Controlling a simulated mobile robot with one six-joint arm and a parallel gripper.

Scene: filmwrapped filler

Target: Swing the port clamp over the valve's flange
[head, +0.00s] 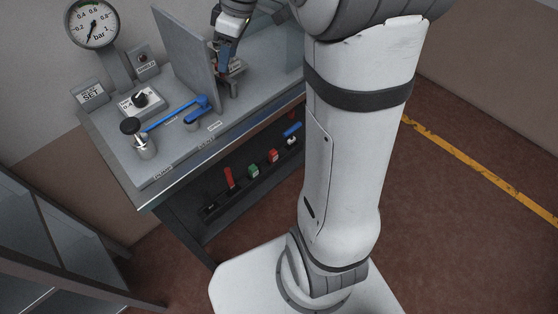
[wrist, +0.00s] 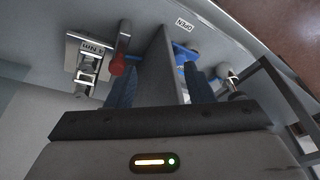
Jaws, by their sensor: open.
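My gripper (head: 226,55) is open beside the upright grey panel (head: 185,50), on its right side in the head view. In the wrist view its two blue fingers (wrist: 160,78) stand apart, and the panel's edge (wrist: 157,68) shows between them. A metal fixture (head: 234,80) is just below and right of the gripper. In the wrist view a labelled metal fixture (wrist: 88,62) and an arm with a red knob (wrist: 117,66) lie left of the left finger; this arm looks like the port clamp. The flange is not clearly visible. A valve with a blue lever (head: 175,113) is left of the panel.
On the bench (head: 150,175) stand a black-topped metal cylinder (head: 139,136), a black selector knob (head: 140,99) and a pressure gauge (head: 92,23). A lower shelf holds a red handle (head: 229,177) and other small parts. The panel divides the bench top.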

